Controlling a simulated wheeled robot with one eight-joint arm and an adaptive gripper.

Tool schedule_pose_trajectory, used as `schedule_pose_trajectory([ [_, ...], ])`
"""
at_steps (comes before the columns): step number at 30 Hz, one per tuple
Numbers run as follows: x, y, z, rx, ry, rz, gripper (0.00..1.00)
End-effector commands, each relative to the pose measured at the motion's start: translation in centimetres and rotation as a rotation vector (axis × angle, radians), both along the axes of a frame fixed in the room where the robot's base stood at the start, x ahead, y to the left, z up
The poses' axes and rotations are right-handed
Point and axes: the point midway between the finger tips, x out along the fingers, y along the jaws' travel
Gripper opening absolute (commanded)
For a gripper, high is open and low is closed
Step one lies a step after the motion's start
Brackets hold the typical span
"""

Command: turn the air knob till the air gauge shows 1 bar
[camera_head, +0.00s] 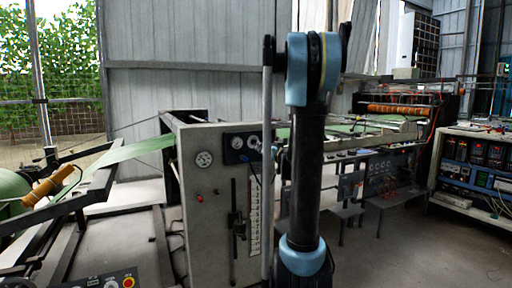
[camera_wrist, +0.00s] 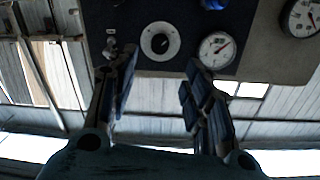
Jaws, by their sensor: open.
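The air knob (camera_wrist: 160,42) is a round white dial with a black centre on a dark panel, near the top middle of the wrist view. The small white air gauge (camera_wrist: 216,50) is to its right; its needle shows but its figures are too small to read. In the head view the same gauge (camera_head: 237,142) and knob (camera_head: 253,142) sit side by side on the grey machine front. My gripper (camera_wrist: 160,78) is open and empty, its fingers spread below the knob in the wrist view, apart from it. In the head view my arm hides most of the gripper.
A metal fitting (camera_wrist: 110,45) is left of the knob in the wrist view. A vertical scale (camera_head: 255,215) and lever stand below.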

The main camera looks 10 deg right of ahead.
Motion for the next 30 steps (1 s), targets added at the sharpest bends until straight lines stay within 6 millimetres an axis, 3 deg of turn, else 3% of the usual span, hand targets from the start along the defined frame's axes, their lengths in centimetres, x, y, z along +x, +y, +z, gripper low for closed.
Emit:
schedule_pose_trajectory([
  [18, 9.4, 2.7, 0.0, 0.0, 0.0, 0.001, 0.46],
  [30, 10.7, 3.1, 0.0, 0.0, 0.0, 0.0, 0.46],
])
